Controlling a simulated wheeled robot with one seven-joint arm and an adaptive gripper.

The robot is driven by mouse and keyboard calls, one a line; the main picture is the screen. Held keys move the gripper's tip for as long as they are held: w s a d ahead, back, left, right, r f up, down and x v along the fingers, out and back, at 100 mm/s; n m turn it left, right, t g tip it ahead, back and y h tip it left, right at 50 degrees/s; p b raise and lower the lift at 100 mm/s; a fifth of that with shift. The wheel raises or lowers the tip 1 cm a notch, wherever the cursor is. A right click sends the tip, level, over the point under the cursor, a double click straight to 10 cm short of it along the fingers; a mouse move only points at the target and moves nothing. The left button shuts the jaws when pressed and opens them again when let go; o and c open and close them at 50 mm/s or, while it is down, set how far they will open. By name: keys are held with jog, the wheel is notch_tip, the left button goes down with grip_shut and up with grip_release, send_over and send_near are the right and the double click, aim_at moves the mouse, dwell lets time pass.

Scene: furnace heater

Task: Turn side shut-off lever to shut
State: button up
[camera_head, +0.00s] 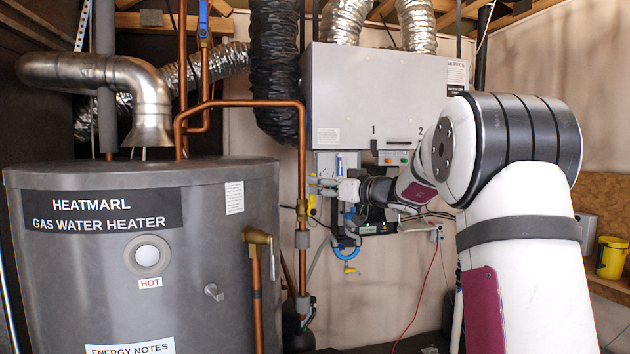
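A small yellow lever (312,205) hangs roughly upright beside the vertical copper pipe, between the water heater and the grey furnace box. It looks like the side shut-off lever. My gripper (318,187) reaches left from my arm, with its tips close to the yellow lever's upper part. I cannot tell whether the tips touch the lever. The gripper is small and seen from the side, so its opening is unclear. A blue pipe loop (347,253) with another yellow handle (350,269) sits lower down. A blue lever (203,20) is on the copper pipe at the top.
The grey water heater (110,280) fills the left front. The furnace box (380,95) hangs above my gripper, with ducts above it. A copper pipe (302,150) runs down close to the gripper's left. A red wire (418,290) hangs below. A yellow bucket (611,258) stands far right.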

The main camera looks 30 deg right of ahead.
aim_at(313, 203)
jog(key=shift+p+x, duration=0.3)
jog(key=shift+x, duration=1.65)
jog(key=shift+c, duration=0.6)
grip_shut()
